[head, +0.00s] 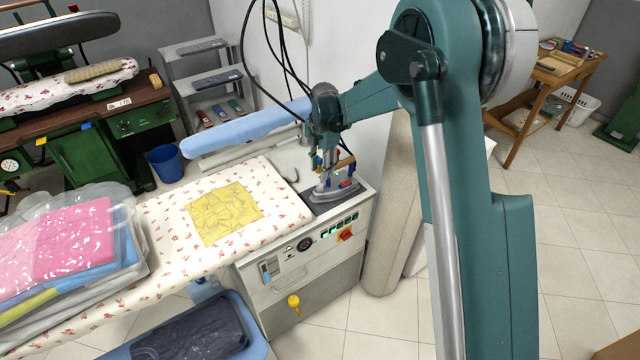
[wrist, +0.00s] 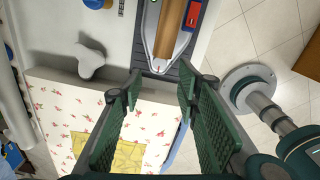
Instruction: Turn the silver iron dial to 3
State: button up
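The silver iron (head: 338,193) rests on a dark pad at the right end of the ironing station. Its brown wooden handle (head: 345,162) is partly behind my gripper (head: 324,166), which hangs just above the iron in the head view. In the wrist view the iron (wrist: 154,58) is at the top centre, with its handle (wrist: 172,28) and a red part (wrist: 193,14) beside it. The two green fingers of my gripper (wrist: 160,88) are spread apart with nothing between them. I cannot make out the iron's dial or its numbers.
A floral ironing board (head: 165,225) with a yellow cloth (head: 224,212) lies left of the iron. A blue padded arm (head: 240,130) is behind it. A rolled beige column (head: 390,225) stands right.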

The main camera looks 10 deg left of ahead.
aim_at(320, 185)
jog(key=shift+f, duration=0.15)
jog(key=shift+w+a+f, duration=0.1)
jog(key=shift+f, duration=1.8)
jog(key=shift+a+f, duration=0.1)
jog(key=shift+f, duration=1.75)
jog(key=c, duration=0.9)
